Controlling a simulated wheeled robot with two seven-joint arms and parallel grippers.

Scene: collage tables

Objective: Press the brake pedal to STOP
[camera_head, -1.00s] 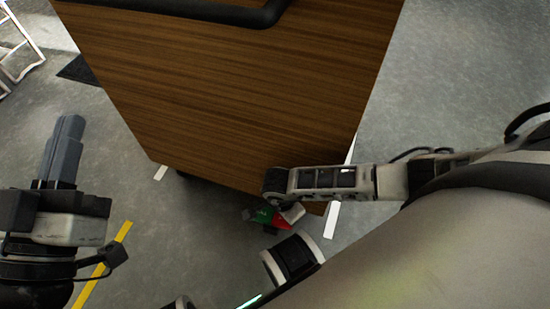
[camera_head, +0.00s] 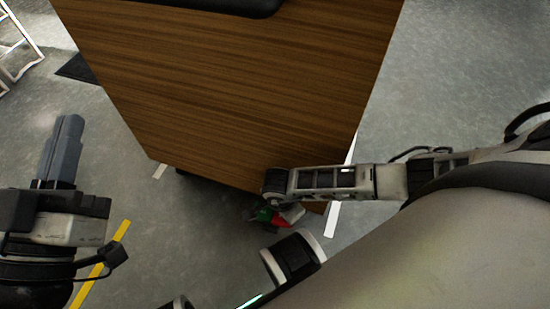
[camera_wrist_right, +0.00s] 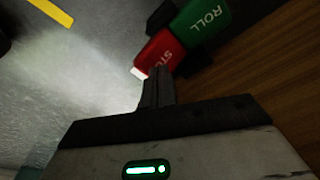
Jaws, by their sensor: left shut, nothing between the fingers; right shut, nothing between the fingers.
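The brake pedal has a red part (camera_wrist_right: 160,52) lettered "STO", its last letter hidden, and a green part (camera_wrist_right: 202,22) lettered "ROLL", in the right wrist view. In the head view the red part (camera_head: 281,222) and green part (camera_head: 264,214) show small, low by the wooden panel's bottom corner. My right gripper (camera_wrist_right: 158,78) is shut and empty, its fingertips overlapping the near edge of the red part; whether they touch it I cannot tell. In the head view its fingers are not clear. My left gripper (camera_head: 69,122) is shut and empty over the floor at left, away from the pedal.
The wooden panel (camera_head: 240,90) fills the upper middle, with a black bar (camera_head: 215,6) along its top. My right forearm crosses its lower right corner. Yellow (camera_head: 100,265) and white floor markings show. A white ladder-like frame (camera_head: 18,45) stands at far left.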

